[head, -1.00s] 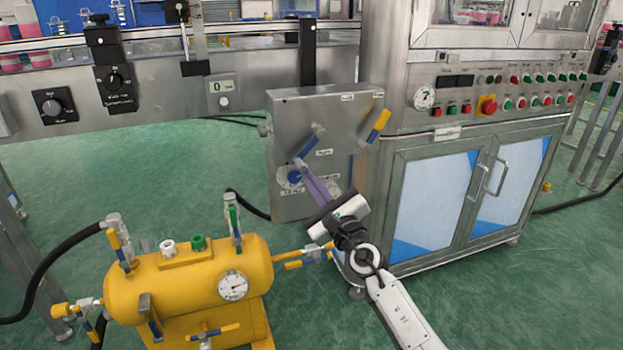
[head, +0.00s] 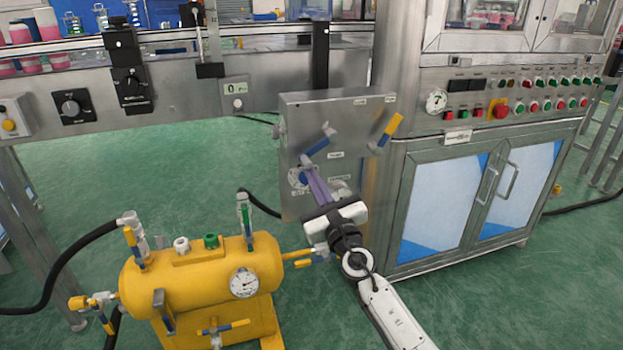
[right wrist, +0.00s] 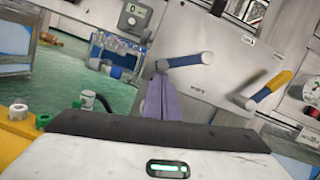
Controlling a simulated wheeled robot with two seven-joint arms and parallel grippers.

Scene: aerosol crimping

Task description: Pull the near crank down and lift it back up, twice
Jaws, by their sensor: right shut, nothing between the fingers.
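A blue-gripped crank (head: 316,145) is on the front of a steel box, tilted with one end up to the right. It also shows in the right wrist view (right wrist: 190,61), just above my fingers. A second crank with a yellow grip (head: 391,127) sits to its right, also tilted; it appears in the right wrist view (right wrist: 270,90). I cannot tell for sure which one is the near crank. My right gripper (head: 309,168) has purple fingers, shut and empty, with their tips just below the blue-gripped crank. I cannot tell whether they touch it. My left gripper is out of view.
The steel box (head: 300,115) hangs beside a machine cabinet (head: 440,210) with a button panel (head: 505,95). A yellow tank (head: 200,275) with a gauge and valves stands left of my right arm. A conveyor frame (head: 180,95) runs behind. Green floor is open between.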

